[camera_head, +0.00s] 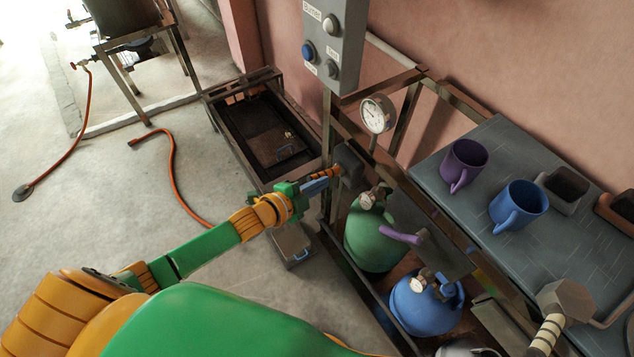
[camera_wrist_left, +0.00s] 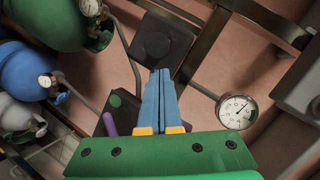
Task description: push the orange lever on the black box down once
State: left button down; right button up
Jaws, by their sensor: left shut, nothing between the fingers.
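The black box (camera_head: 349,166) is fixed to the metal frame below the pressure gauge. It also shows in the left wrist view (camera_wrist_left: 163,40), just beyond my fingertips. The orange lever (camera_head: 323,174), with dark bands, sticks out from the box toward the left in the head view. My left gripper (camera_head: 326,182) is shut and empty, its blue fingers right beside the lever. I cannot tell whether they touch it. In the left wrist view, the shut fingers (camera_wrist_left: 162,72) point at the box and the lever is not visible there. My right gripper is not in view.
A gauge (camera_head: 377,114) and a grey button panel (camera_head: 334,45) stand above the box. Green (camera_head: 372,245) and blue (camera_head: 425,305) gas cylinders stand below. A purple lever (camera_head: 400,235) is nearby. Mugs stand on a grey counter (camera_head: 450,220). The floor at left is mostly clear.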

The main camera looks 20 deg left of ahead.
pick_arm(q)
jog(key=shift+w+a+f, duration=0.15)
jog(key=shift+a+f, duration=0.05)
jog(key=shift+a, duration=0.25)
notch_tip(320, 180, down, 6)
jog(key=n+t+h+b, duration=0.1)
jog(key=t+h+b, duration=0.2)
jog(key=b, duration=1.6)
jog(key=shift+s+a+f+t, duration=0.2)
jog(key=shift+s+t, duration=0.15)
jog(key=shift+t, duration=1.25)
jog(key=shift+n, duration=0.3)
